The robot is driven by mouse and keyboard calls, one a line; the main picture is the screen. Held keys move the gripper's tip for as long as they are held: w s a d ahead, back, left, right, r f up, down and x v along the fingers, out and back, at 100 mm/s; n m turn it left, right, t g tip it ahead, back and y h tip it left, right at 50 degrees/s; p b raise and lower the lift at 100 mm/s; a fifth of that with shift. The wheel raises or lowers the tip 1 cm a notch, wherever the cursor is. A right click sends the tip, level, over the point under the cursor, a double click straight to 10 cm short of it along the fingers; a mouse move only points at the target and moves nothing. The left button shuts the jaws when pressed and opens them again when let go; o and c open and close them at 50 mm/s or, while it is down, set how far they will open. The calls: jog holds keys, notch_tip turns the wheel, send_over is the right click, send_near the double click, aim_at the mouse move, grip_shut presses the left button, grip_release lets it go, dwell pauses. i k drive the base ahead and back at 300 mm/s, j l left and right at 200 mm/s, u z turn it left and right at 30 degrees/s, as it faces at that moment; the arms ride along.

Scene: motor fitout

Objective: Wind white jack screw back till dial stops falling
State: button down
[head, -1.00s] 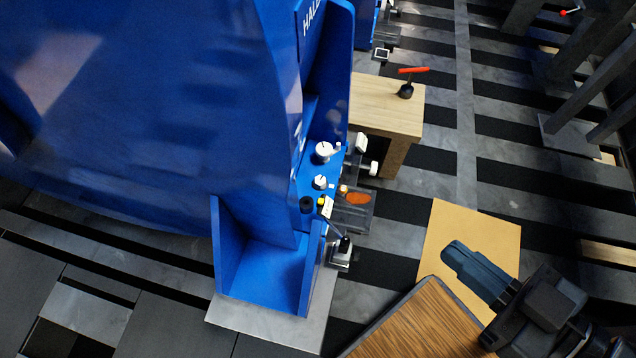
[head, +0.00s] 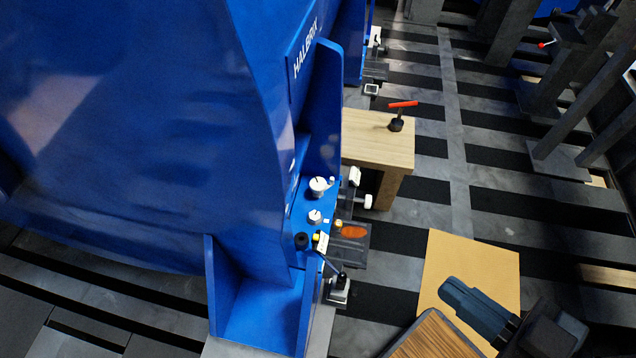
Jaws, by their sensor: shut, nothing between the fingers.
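The big blue motor (head: 130,130) fills the left of the head view. Two round white parts with dark marks sit on its blue foot, a larger one (head: 318,186) behind a smaller one (head: 314,216). A white block (head: 355,177) and a small white knob (head: 368,201) stick out at the foot's right side; either may belong to the white jack screw, but I cannot tell. A small black-and-silver stand (head: 339,289) with a thin rod stands by the near corner. No dial reading is legible. My gripper (head: 452,290) is shut and empty, at lower right, apart from the foot.
A wooden bench (head: 380,150) bears a red-handled tool (head: 402,115) behind the foot. A tan sheet (head: 450,250) lies on the floor beneath my gripper. A wood-topped surface (head: 435,340) is at the bottom edge. Striped floor right of the bench is open.

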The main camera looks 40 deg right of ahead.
aim_at(317, 185)
jog(key=i+l+u, duration=0.1)
jog(key=u, duration=0.25)
jog(key=l+u, duration=0.2)
jog(key=u, duration=0.15)
jog(key=i+l+u, duration=0.1)
jog(key=u, duration=0.3)
